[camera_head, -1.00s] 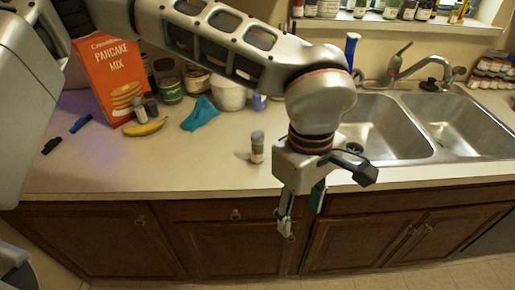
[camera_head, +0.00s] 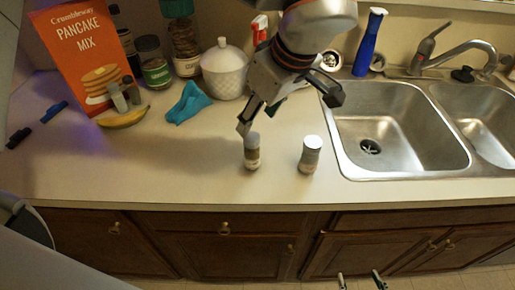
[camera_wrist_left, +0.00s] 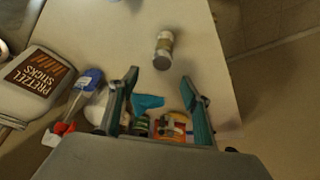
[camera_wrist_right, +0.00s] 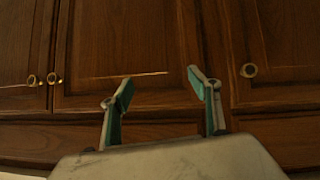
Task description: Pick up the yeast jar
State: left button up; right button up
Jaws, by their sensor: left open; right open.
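Two small jars stand upright on the counter: a brownish jar with a grey lid (camera_head: 252,152) and a white-lidded jar (camera_head: 309,156) to its right. I cannot read their labels, so I cannot tell which is the yeast jar. My left gripper (camera_head: 259,117) is open and empty, just behind and above the brownish jar in the head view. One small jar (camera_wrist_left: 164,48) shows beyond the open left fingers (camera_wrist_left: 162,88) in the left wrist view. My right gripper (camera_head: 360,280) is open and empty, low in front of the cabinets; its fingers (camera_wrist_right: 160,88) show in the right wrist view.
A pancake mix box (camera_head: 88,58), banana (camera_head: 124,117), teal cloth (camera_head: 188,103), white lidded pot (camera_head: 225,72) and several jars stand behind. A blue bottle (camera_head: 369,43) and the sink (camera_head: 395,130) are right. Wooden cabinet doors (camera_wrist_right: 120,40) face my right gripper.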

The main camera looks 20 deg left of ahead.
aim_at(256, 143)
pick_arm(q)
jog(key=f+b, duration=0.3)
jog(key=f, duration=0.3)
jog(key=shift+s+b, duration=0.2)
jog(key=shift+b, duration=0.1)
jog(key=shift+a+f, duration=0.2)
jog(key=shift+f, duration=0.4)
jog(key=shift+a+f, duration=0.15)
jog(key=shift+f, duration=0.2)
jog(key=shift+w+a+f, duration=0.15)
jog(key=shift+w+f, duration=0.15)
jog(key=shift+f, duration=0.3)
jog(key=x, duration=0.4)
jog(key=shift+w+f, duration=0.1)
jog(key=shift+f, duration=0.15)
jog(key=c, duration=1.2)
pick_arm(e)
jog(key=f, duration=0.1)
jog(key=s+f, duration=0.1)
jog(key=f, duration=0.1)
jog(key=a+f, duration=0.1)
jog(key=shift+s+f, duration=0.15)
